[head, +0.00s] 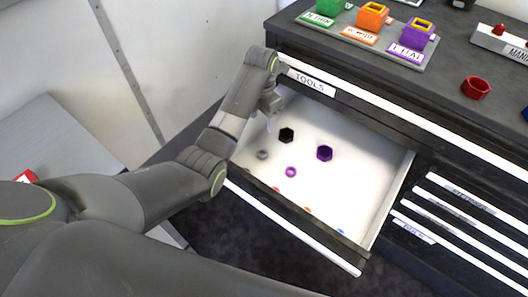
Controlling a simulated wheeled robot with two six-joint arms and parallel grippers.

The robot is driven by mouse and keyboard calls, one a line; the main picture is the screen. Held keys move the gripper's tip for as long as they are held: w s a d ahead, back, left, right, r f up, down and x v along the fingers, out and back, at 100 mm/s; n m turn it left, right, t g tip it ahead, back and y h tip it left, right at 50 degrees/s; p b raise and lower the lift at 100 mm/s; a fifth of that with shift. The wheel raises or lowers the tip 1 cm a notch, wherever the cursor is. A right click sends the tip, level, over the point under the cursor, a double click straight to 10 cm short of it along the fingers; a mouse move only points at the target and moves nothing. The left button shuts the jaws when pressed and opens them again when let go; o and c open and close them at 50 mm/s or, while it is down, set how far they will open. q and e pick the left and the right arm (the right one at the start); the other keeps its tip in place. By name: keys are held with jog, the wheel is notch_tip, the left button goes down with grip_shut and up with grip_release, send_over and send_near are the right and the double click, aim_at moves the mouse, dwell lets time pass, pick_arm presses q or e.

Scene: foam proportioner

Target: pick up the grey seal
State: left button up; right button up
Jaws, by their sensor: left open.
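The grey seal (263,154) is a small grey ring lying on the white floor of the open tools drawer (335,215), near its left side. My left gripper (268,121) hangs over the drawer's back left part, pointing down. It is open and empty, above and apart from the grey seal. The fingers are small in the picture and partly hard to make out. My right gripper is out of view.
A black hex nut (286,135), a purple hex nut (325,153) and a purple ring (291,172) lie in the drawer. Small red, orange and blue pieces sit near its front wall. A red hex ring (475,88) and coloured blocks stand on the cabinet top.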

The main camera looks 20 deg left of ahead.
pick_arm(q)
notch_tip(320, 180, down, 4)
jog(key=b, duration=0.2)
send_over(262, 153)
notch_tip(262, 153, down, 7)
jog(key=shift+f, duration=0.1)
notch_tip(262, 153, down, 4)
jog(key=shift+f+b, duration=0.25)
jog(key=shift+b, duration=0.35)
jog(key=shift+f, duration=0.25)
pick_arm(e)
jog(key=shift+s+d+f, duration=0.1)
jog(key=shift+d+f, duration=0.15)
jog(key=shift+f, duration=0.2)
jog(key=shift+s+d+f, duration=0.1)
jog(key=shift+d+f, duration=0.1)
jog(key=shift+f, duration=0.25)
pick_arm(q)
jog(key=shift+c, duration=0.4)
jog(key=shift+c, duration=1)
jog(key=c, duration=0.8)
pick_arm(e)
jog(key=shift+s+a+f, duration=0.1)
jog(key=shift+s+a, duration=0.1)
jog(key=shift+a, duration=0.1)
